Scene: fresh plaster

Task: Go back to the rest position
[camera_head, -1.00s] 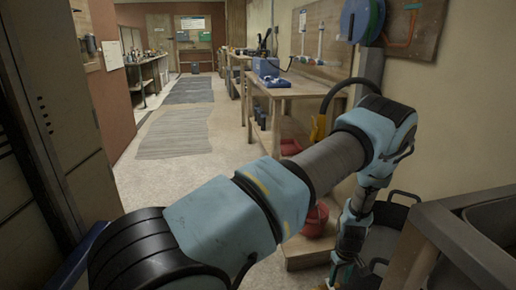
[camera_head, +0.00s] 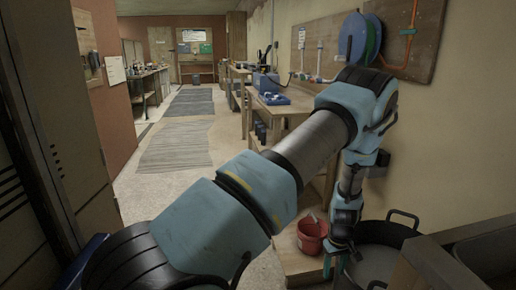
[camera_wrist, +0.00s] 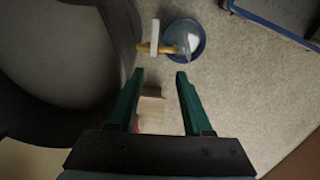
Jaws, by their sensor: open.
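My gripper (camera_wrist: 160,74) is open and empty in the wrist view, its two green fingers apart. In the head view, my gripper (camera_head: 336,264) hangs low beside a large dark pot (camera_head: 405,232), partly hidden by the picture's crop. My blue-and-grey arm crosses the head view, with its elbow bent and the forearm pointing down. In the wrist view, a pale block-like thing (camera_wrist: 151,106) shows between and below the fingers; I cannot tell whether it is touched.
A red bucket (camera_head: 311,236) stands on a low wooden shelf left of the gripper. In the wrist view, a blue bowl (camera_wrist: 201,52) with white contents and a yellow-handled tool (camera_wrist: 155,48) lie beyond the fingertips. A workbench (camera_head: 288,105) lines the wall. The aisle (camera_head: 180,185) is clear.

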